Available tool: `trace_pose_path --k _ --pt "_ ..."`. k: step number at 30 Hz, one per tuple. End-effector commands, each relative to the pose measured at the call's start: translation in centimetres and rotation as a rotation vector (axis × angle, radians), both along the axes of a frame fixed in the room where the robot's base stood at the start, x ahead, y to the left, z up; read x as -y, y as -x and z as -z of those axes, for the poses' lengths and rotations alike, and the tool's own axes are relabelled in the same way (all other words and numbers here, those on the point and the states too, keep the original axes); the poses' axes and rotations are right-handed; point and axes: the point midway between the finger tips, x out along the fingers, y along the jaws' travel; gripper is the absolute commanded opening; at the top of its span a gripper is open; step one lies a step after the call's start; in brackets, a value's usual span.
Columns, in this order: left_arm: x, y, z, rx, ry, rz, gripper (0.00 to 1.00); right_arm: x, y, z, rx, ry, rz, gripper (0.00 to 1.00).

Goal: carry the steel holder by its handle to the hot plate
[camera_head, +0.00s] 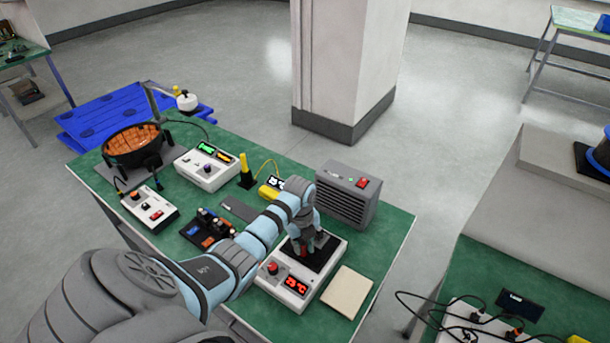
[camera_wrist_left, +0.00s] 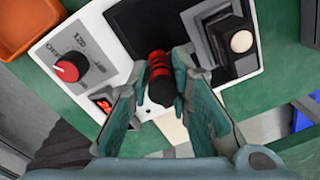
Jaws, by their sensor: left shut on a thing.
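The hot plate (camera_head: 275,282) is a white box with a red knob, a red lit display and a black top, on the green table. It also fills the upper part of the left wrist view (camera_wrist_left: 85,40). My left gripper (camera_head: 305,245) is above its black top, pointing down. In the left wrist view, my left gripper (camera_wrist_left: 160,92) is shut on the red and black handle (camera_wrist_left: 159,68) of the steel holder (camera_wrist_left: 222,48). The dark holder, with a pale round piece in it, is over the black top; I cannot tell whether it touches. My right gripper is out of view.
A grey vented box (camera_head: 345,196) with a red switch stands just behind the hot plate. A beige pad (camera_head: 347,291) lies to its right. A dark tool rack (camera_head: 207,228), a white meter (camera_head: 207,167) and a black pot (camera_head: 133,147) stand to the left.

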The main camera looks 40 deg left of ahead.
Motion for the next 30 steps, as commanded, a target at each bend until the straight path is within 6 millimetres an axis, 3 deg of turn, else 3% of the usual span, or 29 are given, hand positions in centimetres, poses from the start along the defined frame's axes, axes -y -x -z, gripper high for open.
trace_pose_path --k 5,6,9,20,23,30 --pt "0.0 0.0 0.2 0.0 0.0 0.0 0.0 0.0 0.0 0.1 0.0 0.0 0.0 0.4" --pt "0.0 0.0 0.1 0.0 0.0 0.0 0.25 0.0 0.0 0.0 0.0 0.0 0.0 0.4" --pt "0.0 0.0 0.1 0.0 0.0 0.001 0.39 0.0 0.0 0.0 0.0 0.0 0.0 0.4" --pt "0.0 -0.1 -0.5 0.001 0.0 0.002 0.39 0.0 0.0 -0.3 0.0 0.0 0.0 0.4" --pt "0.0 0.0 -1.9 0.002 0.0 0.002 0.39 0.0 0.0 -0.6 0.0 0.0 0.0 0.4" --pt "-0.1 0.2 -7.9 0.004 -0.003 0.003 0.39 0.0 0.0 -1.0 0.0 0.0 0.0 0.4"
